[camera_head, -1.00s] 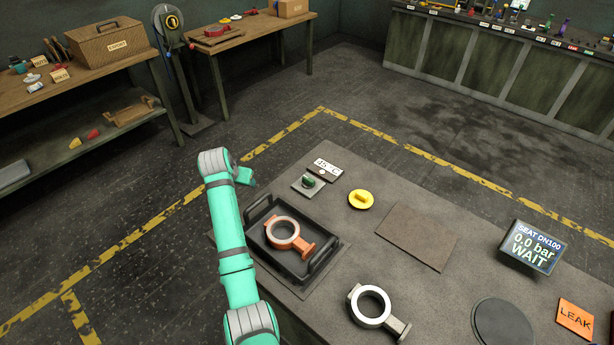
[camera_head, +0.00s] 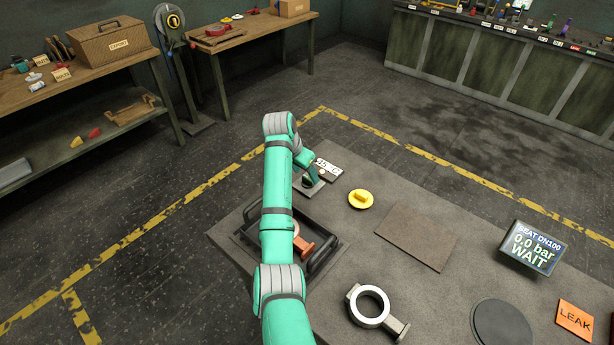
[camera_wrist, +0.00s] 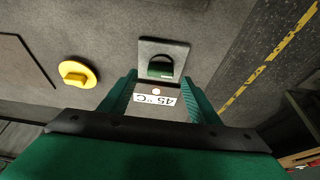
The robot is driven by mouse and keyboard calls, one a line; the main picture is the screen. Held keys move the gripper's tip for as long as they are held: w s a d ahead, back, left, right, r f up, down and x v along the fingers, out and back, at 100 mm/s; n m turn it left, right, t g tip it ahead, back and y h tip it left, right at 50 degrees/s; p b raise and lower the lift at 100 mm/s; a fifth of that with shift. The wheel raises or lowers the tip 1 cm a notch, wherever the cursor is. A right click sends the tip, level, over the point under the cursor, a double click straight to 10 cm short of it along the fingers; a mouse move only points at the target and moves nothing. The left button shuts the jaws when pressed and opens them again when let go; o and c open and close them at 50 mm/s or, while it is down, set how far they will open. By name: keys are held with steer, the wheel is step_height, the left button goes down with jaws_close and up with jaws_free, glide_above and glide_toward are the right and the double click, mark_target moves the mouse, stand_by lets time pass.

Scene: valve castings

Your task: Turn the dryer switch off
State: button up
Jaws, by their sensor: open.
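The dryer switch is a dark green knob (camera_wrist: 160,68) on a grey square plate (camera_wrist: 176,48), ahead of my fingertips in the wrist view. In the head view the plate (camera_head: 309,191) is partly covered by my gripper (camera_head: 310,172). A white label reading 45 °C (camera_head: 329,170) lies beside it, and in the wrist view the label (camera_wrist: 156,99) shows between my fingers. My gripper is open and empty in the wrist view (camera_wrist: 160,82), its two green fingers apart with the knob just beyond them. I cannot tell whether they touch it.
A yellow knobbed disc (camera_head: 361,199) sits right of the switch. A black tray (camera_head: 253,212) with an orange valve body (camera_head: 304,246) lies under my arm. A silver valve ring (camera_head: 370,306), a display reading WAIT (camera_head: 533,247) and an orange LEAK card (camera_head: 575,318) are further right.

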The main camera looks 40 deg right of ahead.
mark_target(308, 178)
steer(key=shift+x, duration=1.55)
steer(key=c, duration=1.1)
steer(key=shift+o, duration=0.2)
